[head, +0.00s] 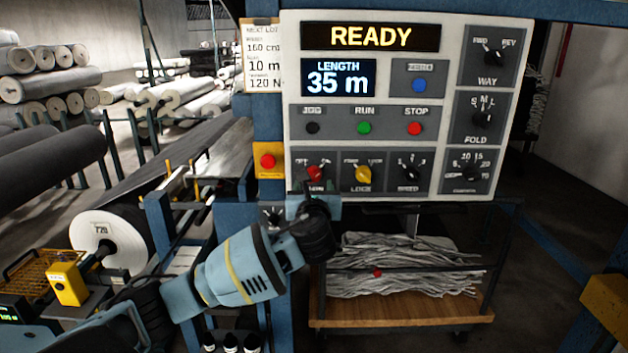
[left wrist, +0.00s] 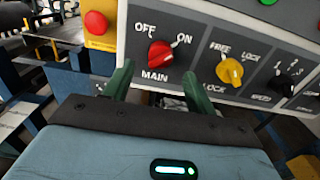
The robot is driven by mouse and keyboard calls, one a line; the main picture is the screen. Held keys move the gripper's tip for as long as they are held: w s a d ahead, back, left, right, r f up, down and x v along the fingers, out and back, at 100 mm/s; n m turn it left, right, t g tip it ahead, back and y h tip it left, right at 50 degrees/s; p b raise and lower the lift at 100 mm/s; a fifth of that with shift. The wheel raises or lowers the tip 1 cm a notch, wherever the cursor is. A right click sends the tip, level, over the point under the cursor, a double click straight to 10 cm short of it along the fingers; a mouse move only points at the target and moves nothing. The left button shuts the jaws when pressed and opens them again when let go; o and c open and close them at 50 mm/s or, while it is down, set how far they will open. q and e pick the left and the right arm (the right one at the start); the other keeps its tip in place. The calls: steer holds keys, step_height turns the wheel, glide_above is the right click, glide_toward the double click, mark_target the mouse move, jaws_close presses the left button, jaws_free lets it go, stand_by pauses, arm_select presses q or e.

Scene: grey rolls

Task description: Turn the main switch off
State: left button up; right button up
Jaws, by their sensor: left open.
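The red main switch (head: 315,173) is at the lower left of the white control panel (head: 400,196). In the left wrist view the red knob (left wrist: 163,54) sits above the word MAIN, between OFF and ON, and its pointer appears to lean toward ON. My left gripper (head: 314,194) is just below and in front of the switch in the head view. In the left wrist view its two green fingers (left wrist: 158,72) are apart, one on each side below the knob, with nothing between them. I cannot tell whether they touch the panel. My right gripper is not in view.
The yellow lock knob (head: 363,174) is close on the right of the switch. A red button on a yellow box (head: 268,161) is close on the left. The display (head: 371,37) reads READY. Below the panel, a wooden cart (head: 400,308) holds grey cloth.

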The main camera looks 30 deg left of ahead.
mark_target(314, 179)
arm_select(q)
steer(key=shift+x, duration=2.55)
steer(key=c, duration=1)
